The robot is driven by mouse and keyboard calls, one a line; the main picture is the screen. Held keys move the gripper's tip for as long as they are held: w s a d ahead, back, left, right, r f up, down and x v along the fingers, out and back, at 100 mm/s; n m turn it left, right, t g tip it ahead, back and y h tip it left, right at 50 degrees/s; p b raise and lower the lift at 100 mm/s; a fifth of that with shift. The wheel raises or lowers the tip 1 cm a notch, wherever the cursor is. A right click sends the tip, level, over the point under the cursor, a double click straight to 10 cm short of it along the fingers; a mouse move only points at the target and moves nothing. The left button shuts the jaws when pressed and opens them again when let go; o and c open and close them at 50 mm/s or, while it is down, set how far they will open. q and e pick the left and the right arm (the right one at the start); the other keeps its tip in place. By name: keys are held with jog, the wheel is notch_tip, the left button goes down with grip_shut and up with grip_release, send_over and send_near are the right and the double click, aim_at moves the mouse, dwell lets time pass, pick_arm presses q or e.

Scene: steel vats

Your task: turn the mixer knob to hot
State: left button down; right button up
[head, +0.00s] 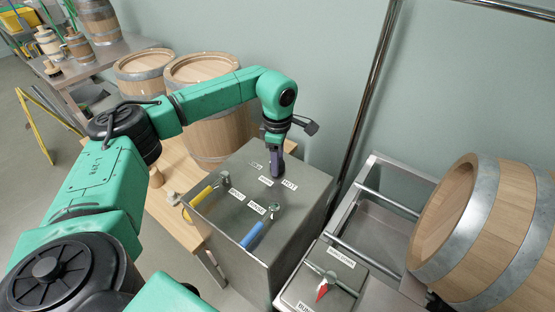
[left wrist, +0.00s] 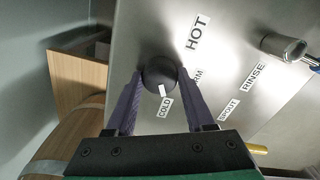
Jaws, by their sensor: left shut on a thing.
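The mixer knob (left wrist: 158,74) is a round black knob on top of the steel cabinet (head: 230,235), seen in the left wrist view. Its white pointer mark faces the COLD label (left wrist: 165,107). The WARM label (left wrist: 198,82) and the HOT label (left wrist: 197,32) lie to its right and upper right there. My left gripper (head: 275,170) comes down on the knob from above, with its purple fingers on either side, shut on it. In the head view the gripper mostly hides the knob; the HOT label (head: 289,185) shows beside it. My right gripper is out of view.
A yellow-handled lever (head: 202,195) by SPOUT and a blue-handled lever (head: 252,235) by RINSE stand close on the same top. A red knob (head: 321,291) is on a lower steel box. Barrels (head: 205,70) stand behind; another barrel (head: 470,220) lies at right.

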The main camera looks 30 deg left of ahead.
pick_arm(q)
jog(key=shift+n, duration=0.4)
jog(key=n, duration=0.4)
jog(key=shift+n, duration=0.3)
jog(key=n, duration=0.6)
jog(key=shift+r+b, duration=0.15)
jog(key=shift+b, duration=0.2)
jog(key=n, duration=0.6)
jog(key=shift+w+n, duration=0.1)
jog(key=shift+n, duration=0.2)
jog(key=n, duration=0.5)
jog(key=shift+n+p, duration=0.35)
jog(key=shift+n, duration=0.05)
jog(key=c, duration=0.6)
grip_release()
jog(key=o, duration=0.3)
